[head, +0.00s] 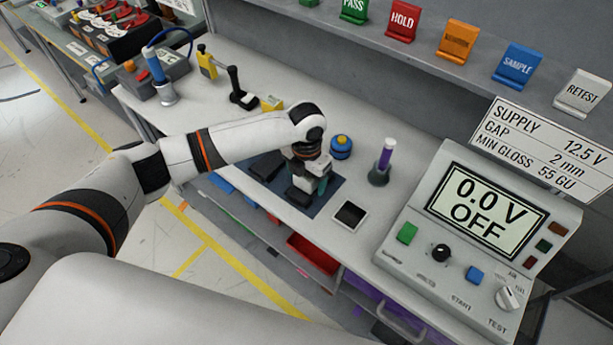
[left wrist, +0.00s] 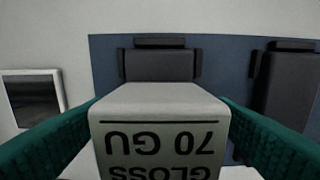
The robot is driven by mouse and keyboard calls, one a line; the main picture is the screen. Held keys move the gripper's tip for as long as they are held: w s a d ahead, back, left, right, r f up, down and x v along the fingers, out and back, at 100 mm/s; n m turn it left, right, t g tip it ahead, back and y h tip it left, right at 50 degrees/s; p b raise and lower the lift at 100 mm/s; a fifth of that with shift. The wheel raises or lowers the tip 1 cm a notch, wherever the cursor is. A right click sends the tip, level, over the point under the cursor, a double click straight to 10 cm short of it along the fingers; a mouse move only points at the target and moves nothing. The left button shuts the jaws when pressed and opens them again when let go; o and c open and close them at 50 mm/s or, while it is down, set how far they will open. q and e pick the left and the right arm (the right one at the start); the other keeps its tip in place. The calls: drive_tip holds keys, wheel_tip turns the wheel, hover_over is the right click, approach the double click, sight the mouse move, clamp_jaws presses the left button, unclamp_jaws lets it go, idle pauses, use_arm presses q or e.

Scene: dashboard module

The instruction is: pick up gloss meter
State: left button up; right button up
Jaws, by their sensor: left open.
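The gloss meter (left wrist: 160,115) is a light grey box with dark upside-down lettering reading "GLOSS 70 GU" in the left wrist view. It sits between the two teal finger pads of my left gripper (left wrist: 160,150), one on each side. The gripper is open, and I cannot tell whether either pad touches the box. In the head view my left gripper (head: 308,180) points down over the dark blue mat (head: 331,187) and largely hides the meter. My right gripper is not in view.
A dark holder (left wrist: 158,64) stands just beyond the meter, with another dark block (left wrist: 285,85) to its right. A white-framed dark square (head: 351,214), a blue round pot (head: 341,147), a purple tube in a stand (head: 383,165) and the control console (head: 478,240) are nearby.

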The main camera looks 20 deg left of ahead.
sight(302, 178)
use_arm(q)
drive_tip(key=shift+c, duration=0.6)
drive_tip(key=c, duration=1.1)
wheel_tip(302, 178, up, 9)
drive_tip(key=shift+b, duration=1.15)
drive_tip(key=shift+r, duration=0.55)
drive_tip(key=n, duration=0.2)
drive_tip(key=s+n, duration=0.1)
drive_tip(key=n, duration=0.2)
drive_tip(key=shift+s+a+n, duration=0.3)
drive_tip(key=shift+s+n, duration=0.1)
drive_tip(key=s+a+n, duration=0.1)
drive_tip(key=s+n, duration=0.3)
drive_tip(key=n, duration=0.7)
drive_tip(key=s+a+r+n+b, duration=0.1)
drive_tip(key=s+n, duration=0.3)
drive_tip(key=n, duration=0.7)
drive_tip(key=s+a+n, duration=0.1)
drive_tip(key=s+n, duration=0.3)
drive_tip(key=n, duration=0.8)
drive_tip(key=shift+a+r, duration=0.15)
drive_tip(key=shift+r, duration=0.05)
